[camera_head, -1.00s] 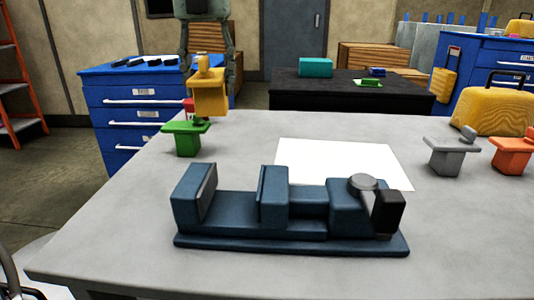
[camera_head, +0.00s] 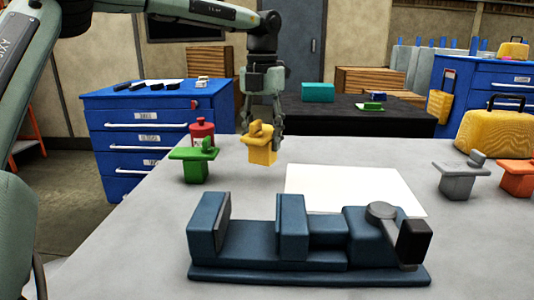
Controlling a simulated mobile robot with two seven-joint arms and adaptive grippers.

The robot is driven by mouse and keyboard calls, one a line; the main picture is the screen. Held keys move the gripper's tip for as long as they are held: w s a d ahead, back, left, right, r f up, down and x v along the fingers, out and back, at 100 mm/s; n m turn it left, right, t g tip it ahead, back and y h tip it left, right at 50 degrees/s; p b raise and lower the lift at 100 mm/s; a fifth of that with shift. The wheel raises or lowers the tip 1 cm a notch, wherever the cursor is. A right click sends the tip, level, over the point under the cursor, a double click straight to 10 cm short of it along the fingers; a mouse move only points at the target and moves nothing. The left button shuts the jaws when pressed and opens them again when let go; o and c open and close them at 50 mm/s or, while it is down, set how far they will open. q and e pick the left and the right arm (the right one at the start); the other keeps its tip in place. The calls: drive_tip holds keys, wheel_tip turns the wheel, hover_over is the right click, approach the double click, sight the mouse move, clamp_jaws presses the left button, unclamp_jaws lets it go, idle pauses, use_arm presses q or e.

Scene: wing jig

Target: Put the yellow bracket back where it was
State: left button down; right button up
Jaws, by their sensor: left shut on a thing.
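The yellow bracket (camera_head: 262,152) is upright near the back edge of the grey table, right of the green bracket (camera_head: 196,168). My left gripper (camera_head: 263,132) reaches down from above and is shut on the yellow bracket's upper part, with fingers on both sides. The bracket's base is at or just above the table top; I cannot tell whether it touches. A white sheet (camera_head: 350,188) lies to its right and nearer. My right gripper is not in view.
A blue vise (camera_head: 300,240) fills the front of the table (camera_head: 150,215). A red canister (camera_head: 202,132) stands behind the green bracket. Grey (camera_head: 460,178) and orange (camera_head: 516,180) brackets and a yellow case (camera_head: 495,132) stand at the right.

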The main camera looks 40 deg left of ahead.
sight(267, 154)
use_arm(q)
drive_tip(key=shift+w+d+f, duration=0.2)
drive_tip(key=shift+w+f, duration=0.15)
drive_tip(key=shift+w, duration=0.2)
drive_tip(key=shift+f, duration=2)
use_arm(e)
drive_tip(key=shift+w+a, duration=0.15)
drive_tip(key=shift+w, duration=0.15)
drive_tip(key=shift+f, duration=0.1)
use_arm(q)
drive_tip(key=shift+f, duration=0.1)
drive_tip(key=c, duration=1)
unclamp_jaws()
drive_tip(key=shift+o, duration=1.3)
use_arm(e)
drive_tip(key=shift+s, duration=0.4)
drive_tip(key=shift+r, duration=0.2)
